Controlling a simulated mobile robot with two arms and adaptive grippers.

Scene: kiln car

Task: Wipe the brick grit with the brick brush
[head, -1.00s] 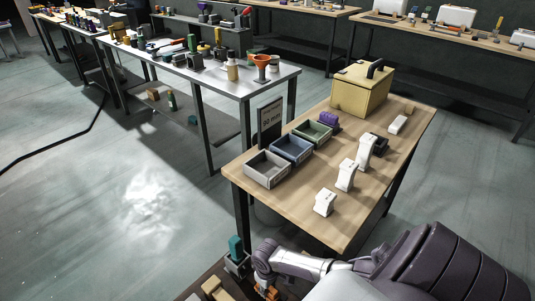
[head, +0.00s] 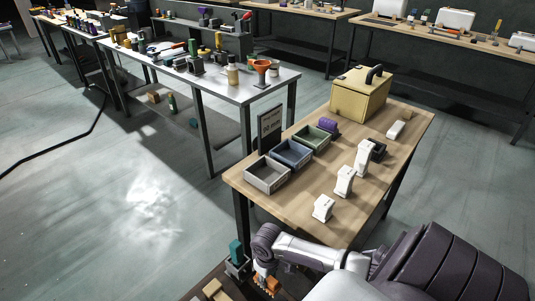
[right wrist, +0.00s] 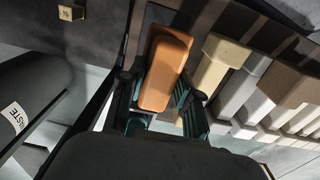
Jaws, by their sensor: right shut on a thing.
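My right gripper (head: 264,272) is low at the bottom of the head view, past the near end of the wooden table. In the right wrist view its teal-padded fingers (right wrist: 158,95) are shut around an orange-brown block-shaped piece, which looks like the back of the brick brush (right wrist: 166,68). The brush also shows as a small orange patch in the head view (head: 268,285). Its bristles are hidden from me. I cannot make out any brick grit. My left gripper is not in view.
Cream, grey and brown bricks (right wrist: 240,85) lie in a row right of the gripper. A grey bin labelled waste (right wrist: 25,105) is at the left. The wooden table (head: 290,208) holds open trays and white pieces.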

